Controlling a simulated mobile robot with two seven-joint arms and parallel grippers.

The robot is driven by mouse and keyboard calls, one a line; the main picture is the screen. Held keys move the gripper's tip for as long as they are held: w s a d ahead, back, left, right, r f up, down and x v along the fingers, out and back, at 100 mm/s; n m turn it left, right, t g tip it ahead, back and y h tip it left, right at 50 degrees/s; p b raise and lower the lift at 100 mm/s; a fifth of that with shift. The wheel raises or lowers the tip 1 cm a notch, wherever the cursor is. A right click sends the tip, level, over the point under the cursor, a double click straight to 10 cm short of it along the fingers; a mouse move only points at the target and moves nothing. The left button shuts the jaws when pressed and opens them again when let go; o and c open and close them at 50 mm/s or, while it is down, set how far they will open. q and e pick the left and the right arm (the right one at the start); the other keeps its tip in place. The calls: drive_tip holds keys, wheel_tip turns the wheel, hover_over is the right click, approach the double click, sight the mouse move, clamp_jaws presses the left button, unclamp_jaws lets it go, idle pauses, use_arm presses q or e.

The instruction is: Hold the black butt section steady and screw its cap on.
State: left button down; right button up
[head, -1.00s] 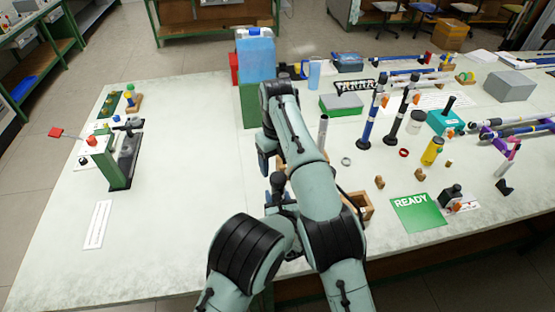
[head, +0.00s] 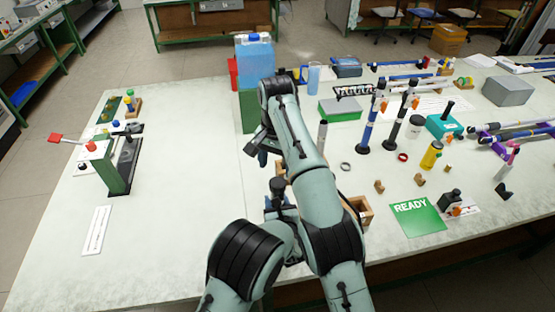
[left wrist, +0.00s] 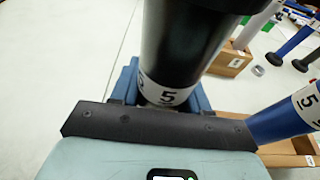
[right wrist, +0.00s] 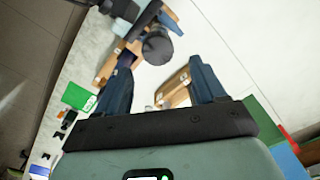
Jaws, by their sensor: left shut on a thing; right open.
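The black butt section (left wrist: 185,45) stands roughly upright in the left wrist view, with a white band marked 5 near its lower part. My left gripper (left wrist: 165,92) is shut on it by its blue fingers. Its dark round top (right wrist: 157,48) shows in the right wrist view, and it also shows beside my arm in the head view (head: 279,188). Whether that top is a cap cannot be told. My right gripper (right wrist: 162,68) is open, with the butt section beyond its fingertips. In the head view it (head: 262,157) is partly hidden by its own arm.
A wooden box (head: 364,206) stands right of the arms, close to the held section. A blue labelled section (left wrist: 285,117) is near it. Upright rods (head: 367,130), a grey ring (head: 346,166) and a green READY card (head: 417,217) are further right.

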sight(277, 182)
drive_tip(key=n, duration=0.4)
drive_tip(key=shift+r+n, duration=0.2)
drive_tip(key=shift+n, duration=0.1)
drive_tip(key=n, duration=0.4)
drive_tip(key=shift+d+r, duration=0.1)
drive_tip(key=shift+r, duration=0.1)
drive_tip(key=n, duration=0.4)
drive_tip(key=shift+r, duration=0.1)
drive_tip(key=n, duration=0.3)
drive_tip(key=shift+s+r+n, duration=0.1)
drive_tip(key=shift+r+n, duration=0.05)
drive_tip(key=shift+n, duration=0.25)
drive_tip(key=shift+f, duration=4)
